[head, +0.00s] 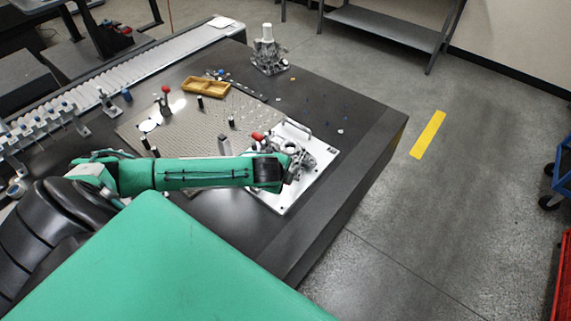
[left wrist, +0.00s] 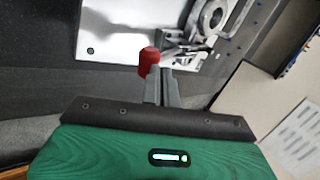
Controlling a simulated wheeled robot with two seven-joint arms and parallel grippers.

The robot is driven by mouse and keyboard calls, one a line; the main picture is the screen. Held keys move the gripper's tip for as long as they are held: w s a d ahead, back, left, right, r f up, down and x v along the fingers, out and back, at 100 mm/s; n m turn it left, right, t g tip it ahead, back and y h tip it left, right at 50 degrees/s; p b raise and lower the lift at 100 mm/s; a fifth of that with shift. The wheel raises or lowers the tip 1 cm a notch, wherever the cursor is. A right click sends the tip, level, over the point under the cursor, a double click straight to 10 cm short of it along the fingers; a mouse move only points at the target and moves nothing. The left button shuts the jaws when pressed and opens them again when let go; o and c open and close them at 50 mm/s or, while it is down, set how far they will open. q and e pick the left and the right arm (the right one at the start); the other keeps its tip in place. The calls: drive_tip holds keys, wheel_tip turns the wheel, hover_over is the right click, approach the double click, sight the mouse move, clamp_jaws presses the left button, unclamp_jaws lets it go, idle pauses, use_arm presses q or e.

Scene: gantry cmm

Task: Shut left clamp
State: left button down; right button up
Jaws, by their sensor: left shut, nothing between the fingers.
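A white fixture plate (head: 322,153) with a grey metal casting (head: 300,160) lies on the dark table. A red clamp handle tip (head: 257,137) shows at the plate's left side, just above my green left arm. In the left wrist view, a red handle tip (left wrist: 149,62) is right at the fingertips of my left gripper (left wrist: 160,84), with the plate (left wrist: 110,30) and casting (left wrist: 212,18) beyond. The gripper is shut with nothing held; whether it touches the handle I cannot tell. My arm hides part of the clamp in the head view. My right gripper is out of view.
A perforated plate (head: 190,125) carries black posts and another upright red-handled clamp (head: 165,95). A yellow tray (head: 205,87) and a second casting (head: 268,55) stand farther back. A conveyor (head: 150,60) runs along the left. The table's right edge is clear.

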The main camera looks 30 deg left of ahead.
use_arm(q)
drive_tip(key=shift+s+d+f+p, duration=0.15)
drive_tip(key=shift+s+f, duration=0.15)
drive_tip(key=shift+f, duration=0.25)
drive_tip(key=shift+s+f+p, duration=0.15)
drive_tip(key=shift+s+f, duration=0.1)
drive_tip(key=shift+f, duration=0.25)
drive_tip(key=shift+s+f, duration=0.1)
drive_tip(key=w+p+v, duration=0.1)
drive_tip(key=p+v, duration=0.1)
drive_tip(key=v, duration=1)
drive_tip(key=shift+r, duration=0.65)
drive_tip(key=shift+s, duration=0.1)
